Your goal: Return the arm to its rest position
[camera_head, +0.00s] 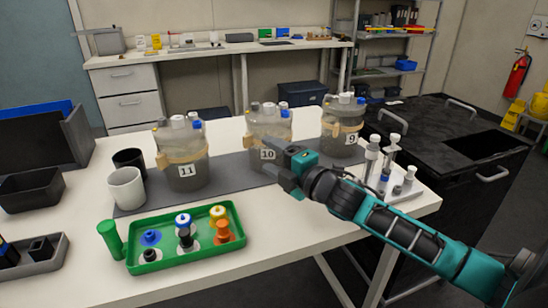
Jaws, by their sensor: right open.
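My right arm comes in from the lower right over the table's front right part. Its gripper (280,175) is open and points left, in front of the bioreactor labelled 10 (269,128), whose lower right part it hides. I see nothing between the fingers. I cannot tell whether the gripper touches that vessel. The bioreactor labelled 11 (183,160) stands to the left, and the one labelled 9 (342,128) stands behind the arm to the right. All three are upright on a dark grey mat (227,174). My left gripper does not show.
A green tray (150,268) with several coloured caps lies at the front. A white cup (127,188) and a black cup (129,157) stand left. A white stand with syringe-like parts (411,190) is close behind my forearm. A black bin (32,190) is far left. A black cart (440,135) stands right.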

